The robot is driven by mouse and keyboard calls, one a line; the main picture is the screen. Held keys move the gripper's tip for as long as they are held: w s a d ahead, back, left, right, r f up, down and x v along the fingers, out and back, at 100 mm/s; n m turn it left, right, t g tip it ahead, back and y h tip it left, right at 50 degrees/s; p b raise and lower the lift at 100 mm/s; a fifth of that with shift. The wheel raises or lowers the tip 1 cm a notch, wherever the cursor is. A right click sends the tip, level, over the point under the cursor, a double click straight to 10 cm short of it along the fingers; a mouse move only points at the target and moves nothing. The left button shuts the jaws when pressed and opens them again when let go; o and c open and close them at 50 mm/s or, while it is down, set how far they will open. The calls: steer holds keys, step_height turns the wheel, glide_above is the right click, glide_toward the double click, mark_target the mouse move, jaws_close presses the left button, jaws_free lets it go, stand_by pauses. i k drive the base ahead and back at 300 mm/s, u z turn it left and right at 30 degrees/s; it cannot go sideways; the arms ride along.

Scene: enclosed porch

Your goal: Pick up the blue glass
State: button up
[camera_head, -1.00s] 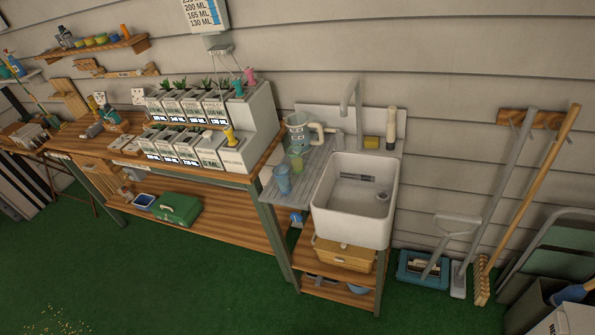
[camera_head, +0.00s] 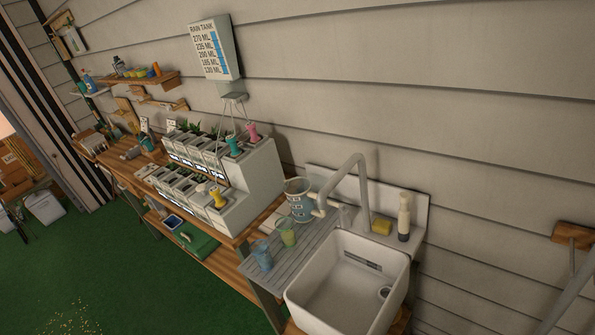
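The blue glass (camera_head: 262,254) stands upright on the grey ribbed drainboard (camera_head: 285,268), left of the white sink. A green glass (camera_head: 287,233) stands just behind it to the right, close beside it. A clear measuring jug (camera_head: 298,199) with markings stands farther back on the drainboard, by the tap. My gripper is not in view, so its state does not show.
The white sink (camera_head: 322,293) has a tall grey tap (camera_head: 360,190), a yellow sponge (camera_head: 381,227) and a bottle (camera_head: 404,217) behind it. Stepped planter boxes (camera_head: 255,185) crowd the bench to the left.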

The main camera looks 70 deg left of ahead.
mark_target(259, 248)
steer(key=i, duration=1)
steer(key=u, duration=2.1)
